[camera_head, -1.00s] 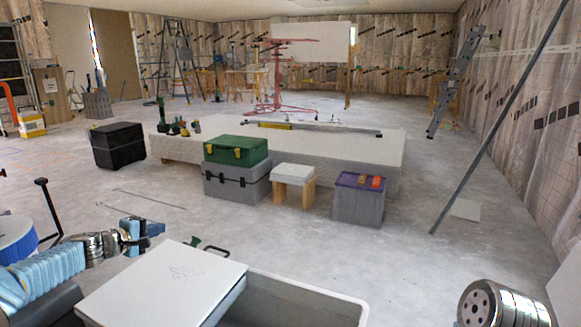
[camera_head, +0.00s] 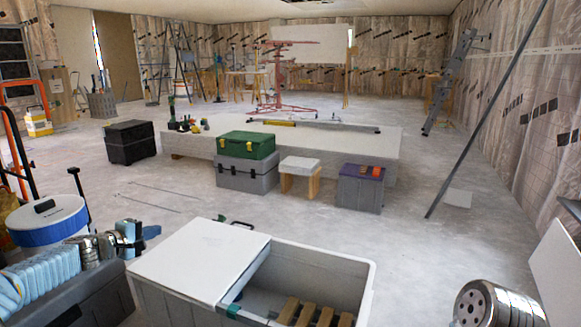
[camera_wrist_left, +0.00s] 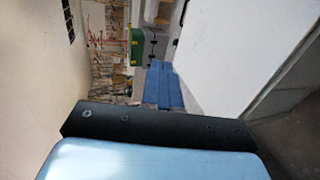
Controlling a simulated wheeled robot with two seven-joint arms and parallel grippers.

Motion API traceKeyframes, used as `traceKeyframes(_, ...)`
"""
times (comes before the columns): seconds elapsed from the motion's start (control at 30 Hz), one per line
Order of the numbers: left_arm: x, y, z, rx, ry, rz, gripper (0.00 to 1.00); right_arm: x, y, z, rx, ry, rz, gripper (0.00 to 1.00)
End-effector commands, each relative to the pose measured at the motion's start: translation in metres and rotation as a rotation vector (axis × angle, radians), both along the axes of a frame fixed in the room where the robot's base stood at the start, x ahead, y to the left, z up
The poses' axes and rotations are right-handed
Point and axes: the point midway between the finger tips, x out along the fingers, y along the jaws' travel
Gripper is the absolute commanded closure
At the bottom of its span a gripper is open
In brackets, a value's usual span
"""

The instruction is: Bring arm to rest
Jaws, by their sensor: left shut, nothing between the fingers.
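My left gripper (camera_head: 150,231) is at the left of the head view, at the end of my arm with light blue and silver links. Its blue fingers are shut together with nothing between them, and they also show in the left wrist view (camera_wrist_left: 165,85). It is above and left of the white lid (camera_head: 200,255) on a large grey bin, and looks apart from it. My right gripper is out of the head view; only a silver link of mine shows at the lower right.
The grey bin (camera_head: 372,285) stands open on its right side, with wooden slats (camera_head: 310,312) inside. A blue-and-white bucket (camera_head: 45,222) stands at the left. A green case (camera_head: 247,145) on a grey box and a low white platform (camera_head: 400,150) are farther off.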

Motion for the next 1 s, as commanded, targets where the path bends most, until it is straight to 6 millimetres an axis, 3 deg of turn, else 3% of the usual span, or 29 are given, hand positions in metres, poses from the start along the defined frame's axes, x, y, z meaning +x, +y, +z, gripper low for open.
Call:
traceKeyframes(0.07, 0.0, -0.002, -0.001, 0.001, 0.003, -0.002, 1.0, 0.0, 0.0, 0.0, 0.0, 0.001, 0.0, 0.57)
traceKeyframes(0.37, -0.006, -0.031, -0.045, 0.047, 0.094, -0.037, 1.0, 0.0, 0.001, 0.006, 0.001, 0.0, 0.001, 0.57)
traceKeyframes(0.67, -0.03, -0.084, -0.12, 0.146, 0.244, -0.117, 1.0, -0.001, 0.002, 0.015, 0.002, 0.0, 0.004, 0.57)
traceKeyframes(0.87, -0.079, -0.142, -0.195, 0.279, 0.392, -0.232, 1.0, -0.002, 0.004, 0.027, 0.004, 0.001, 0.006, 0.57)
traceKeyframes(0.97, -0.131, -0.182, -0.243, 0.388, 0.481, -0.341, 1.0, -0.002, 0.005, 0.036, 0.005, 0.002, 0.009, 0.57)
traceKeyframes(1.0, -0.158, -0.198, -0.262, 0.439, 0.513, -0.394, 1.0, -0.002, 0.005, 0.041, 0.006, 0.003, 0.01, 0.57)
